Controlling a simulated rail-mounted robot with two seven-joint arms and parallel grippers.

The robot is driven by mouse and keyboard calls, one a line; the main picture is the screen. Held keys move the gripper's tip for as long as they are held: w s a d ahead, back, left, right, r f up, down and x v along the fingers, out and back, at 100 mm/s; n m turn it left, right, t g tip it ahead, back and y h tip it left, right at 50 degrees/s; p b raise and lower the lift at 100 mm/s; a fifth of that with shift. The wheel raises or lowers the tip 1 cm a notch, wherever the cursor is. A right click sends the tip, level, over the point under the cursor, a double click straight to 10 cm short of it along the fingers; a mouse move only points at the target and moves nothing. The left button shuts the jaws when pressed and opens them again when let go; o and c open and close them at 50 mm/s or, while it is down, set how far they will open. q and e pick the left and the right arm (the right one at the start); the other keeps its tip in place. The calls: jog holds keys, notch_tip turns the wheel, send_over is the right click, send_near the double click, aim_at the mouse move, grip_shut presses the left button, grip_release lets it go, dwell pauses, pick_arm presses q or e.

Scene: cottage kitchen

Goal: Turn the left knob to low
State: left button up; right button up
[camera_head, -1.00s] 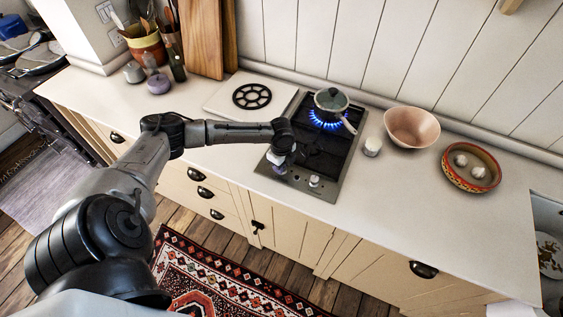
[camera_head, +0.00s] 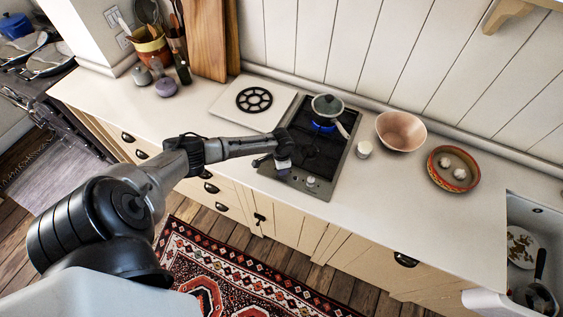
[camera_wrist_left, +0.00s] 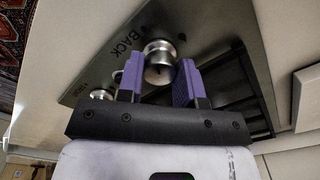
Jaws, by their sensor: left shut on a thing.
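The two-burner hob (camera_head: 300,183) is set in the worktop, with its knobs at the front edge. My left gripper (camera_head: 283,170) is at the left knob, which the wrist hides in the head view. In the left wrist view, the silver left knob (camera_wrist_left: 159,62) sits between the purple fingers of my left gripper (camera_wrist_left: 160,78), which is shut on it. A small blue flame (camera_head: 322,127) burns under the pot. My right gripper is out of view.
A small white jar (camera_head: 364,149), a pink bowl (camera_head: 401,130) and a patterned dish (camera_head: 434,177) stand to the right. A white board (camera_head: 229,103) lies to the left.

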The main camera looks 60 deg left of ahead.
pick_arm(q)
jog(key=shift+d+r+n+p, duration=0.1)
jog(key=shift+n+p, duration=1.1)
jog(key=shift+n, duration=0.5)
jog(key=o, duration=0.6)
jog(key=shift+o, duration=0.2)
jog(key=shift+r, duration=0.5)
notch_tip(320, 180, up, 13)
jog(key=shift+f, duration=0.15)
